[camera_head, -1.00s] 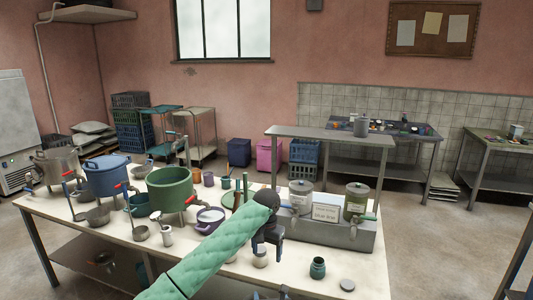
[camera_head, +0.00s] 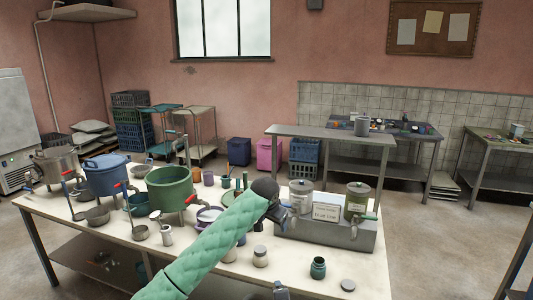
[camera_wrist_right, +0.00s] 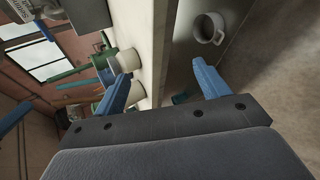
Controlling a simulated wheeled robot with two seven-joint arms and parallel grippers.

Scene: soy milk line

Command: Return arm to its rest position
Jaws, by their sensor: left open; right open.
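My left arm, in a green padded sleeve (camera_head: 215,245), reaches over the white table from the bottom of the head view. Its gripper (camera_head: 284,215) is open and empty, near the front left of the grey stand with two lidded pots. It partly hides the stand's corner. My right gripper (camera_wrist_right: 165,88) shows in its own wrist view with its blue fingers apart and nothing between them. It is beside the table edge; a grey mug (camera_wrist_right: 209,28) stands on a lower surface beyond.
The table (camera_head: 365,272) holds a green pot (camera_head: 170,190), a blue pot (camera_head: 105,177), ladles and several jars. A pale jar (camera_head: 260,257) and a dark green jar (camera_head: 318,267) stand near the front. The grey stand (camera_head: 345,236) is at right.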

